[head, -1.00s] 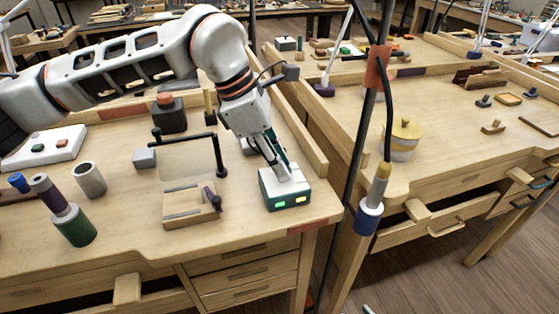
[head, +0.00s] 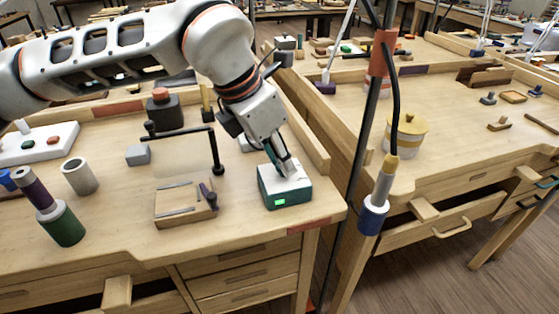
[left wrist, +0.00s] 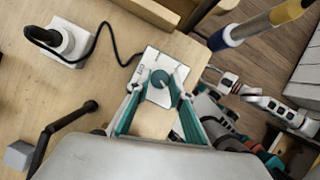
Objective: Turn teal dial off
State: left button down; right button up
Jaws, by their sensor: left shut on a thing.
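The teal dial (left wrist: 160,78) is a round knob with a pointer, on the white top of a small teal control box (head: 297,195). The box stands near the front right corner of the left workbench. One green light (head: 280,202) is lit on its front face. My left gripper (head: 284,171) reaches down onto the box from above. In the left wrist view its two fingers are shut on the dial, one on each side. The gripper hides most of the dial in the head view.
A small wooden fixture with a clear guard (head: 184,203) stands left of the box. A cable runs from the box to a grey-white plug unit (left wrist: 65,45). A hanging tool (head: 380,190) is right of the bench edge. Cylinders stand further left.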

pick_arm(q)
jog(key=n+y, duration=0.1)
jog(key=n, duration=0.1)
jog(key=n+t+b, duration=0.1)
jog(key=n, duration=0.2)
jog(key=shift+s+d+n+y, duration=0.15)
jog(key=shift+n+y, duration=0.15)
jog(key=shift+y, duration=0.1)
dwell(0.3)
jog(key=c, duration=1.8)
grip_release()
jog(key=shift+t, duration=0.3)
jog(key=v, duration=1.2)
